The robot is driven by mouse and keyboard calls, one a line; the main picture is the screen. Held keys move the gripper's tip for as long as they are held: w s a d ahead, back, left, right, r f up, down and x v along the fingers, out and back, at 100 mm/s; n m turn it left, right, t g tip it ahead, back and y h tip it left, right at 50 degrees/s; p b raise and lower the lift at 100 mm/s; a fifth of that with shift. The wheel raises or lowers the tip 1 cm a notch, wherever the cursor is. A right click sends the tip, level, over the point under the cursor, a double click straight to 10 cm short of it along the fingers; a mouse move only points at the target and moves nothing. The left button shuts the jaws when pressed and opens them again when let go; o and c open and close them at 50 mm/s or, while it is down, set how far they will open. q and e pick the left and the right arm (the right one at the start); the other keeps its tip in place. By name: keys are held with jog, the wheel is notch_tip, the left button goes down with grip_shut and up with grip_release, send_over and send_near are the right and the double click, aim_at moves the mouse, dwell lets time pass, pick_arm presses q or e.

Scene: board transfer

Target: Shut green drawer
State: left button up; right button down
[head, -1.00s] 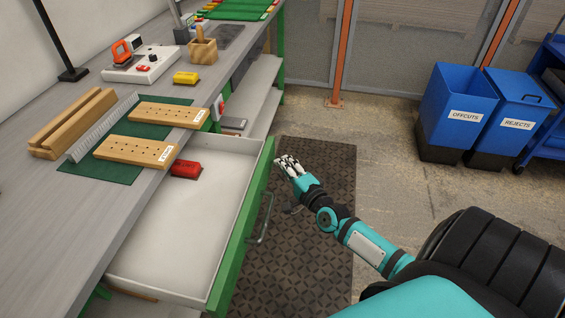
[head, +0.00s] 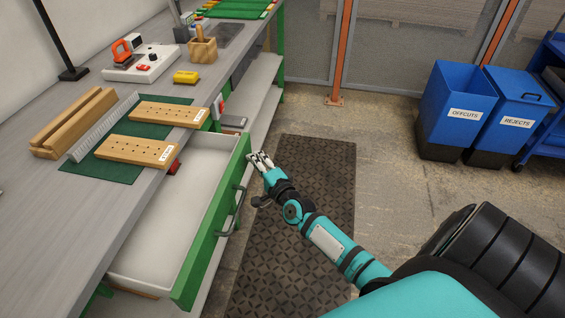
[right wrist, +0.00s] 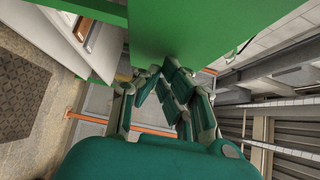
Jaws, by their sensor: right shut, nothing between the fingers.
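The green-fronted drawer (head: 213,236) stands partly open below the workbench, its pale tray (head: 175,222) showing. A grey bar handle (head: 233,212) is on its front. A red object (head: 174,167) lies inside, mostly hidden under the bench edge. My right gripper (head: 260,160) is shut and empty at the far end of the drawer front, at or very near the green panel. In the right wrist view the gripper fingers (right wrist: 163,84) are close to the green panel (right wrist: 190,35); whether they touch it I cannot tell. My left gripper is not in view.
A dark floor mat (head: 310,190) lies beside the drawer. Blue bins (head: 457,110) stand at the right, well clear.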

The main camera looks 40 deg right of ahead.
aim_at(201, 158)
jog(key=w+a+b, duration=0.1)
jog(key=w+a, duration=0.2)
jog(key=w, duration=0.1)
jog(key=w+a+b, duration=0.1)
jog(key=w+a, duration=0.3)
jog(key=w, duration=0.1)
jog(key=w+a+b, duration=0.1)
jog(key=w+a, duration=0.3)
jog(key=shift+w+a, duration=0.15)
jog(key=shift+a, duration=0.1)
jog(key=shift+w+a, duration=0.15)
